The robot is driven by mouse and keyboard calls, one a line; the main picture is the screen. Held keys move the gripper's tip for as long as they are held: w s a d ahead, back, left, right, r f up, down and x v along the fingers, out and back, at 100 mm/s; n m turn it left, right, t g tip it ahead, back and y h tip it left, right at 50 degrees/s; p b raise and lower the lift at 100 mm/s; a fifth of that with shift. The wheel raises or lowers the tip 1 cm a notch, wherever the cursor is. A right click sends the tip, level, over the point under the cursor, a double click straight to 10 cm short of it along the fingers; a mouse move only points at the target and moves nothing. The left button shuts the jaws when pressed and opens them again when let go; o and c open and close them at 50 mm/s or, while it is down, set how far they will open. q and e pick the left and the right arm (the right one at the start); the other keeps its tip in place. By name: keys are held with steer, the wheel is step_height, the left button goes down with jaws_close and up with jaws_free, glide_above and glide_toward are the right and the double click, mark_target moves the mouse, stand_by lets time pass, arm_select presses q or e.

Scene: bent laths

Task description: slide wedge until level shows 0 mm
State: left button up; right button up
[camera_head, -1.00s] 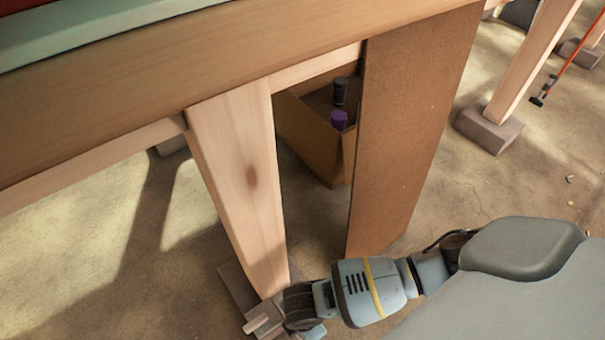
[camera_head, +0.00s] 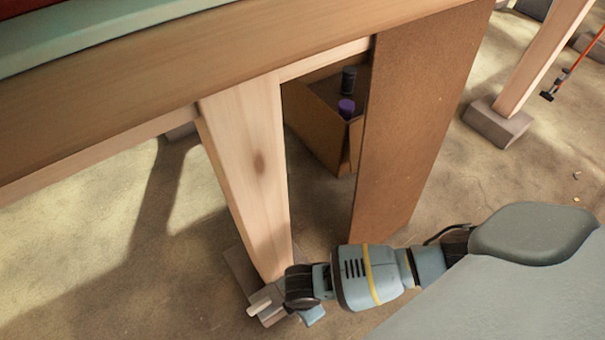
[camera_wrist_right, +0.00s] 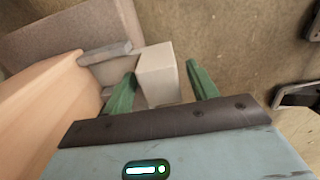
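A timber post (camera_head: 248,175) stands on a grey-brown foot block (camera_head: 240,272) under the beam. My right gripper (camera_wrist_right: 163,70) is low beside the post's foot; in the head view its fingers are hidden. In the right wrist view its two green fingers are apart, with a pale block (camera_wrist_right: 157,76), probably the wedge, between them. The left finger is close to the block; a gap shows on the right side. A small pale wooden piece (camera_head: 259,306) shows left of the gripper in the head view. I see no level reading. My left gripper is out of view.
A brown panel (camera_head: 415,130) stands right of the post. Behind is a cardboard box (camera_head: 315,122) with a dark and a purple-topped container. The long beam (camera_head: 150,85) runs overhead. Another post stands on a block (camera_head: 497,124) at right.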

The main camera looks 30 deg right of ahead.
steer(key=shift+r, duration=0.1)
step_height(320, 180, up, 8)
steer(key=p, duration=0.4)
steer(key=shift+f, duration=0.2)
steer(key=shift+r, duration=0.15)
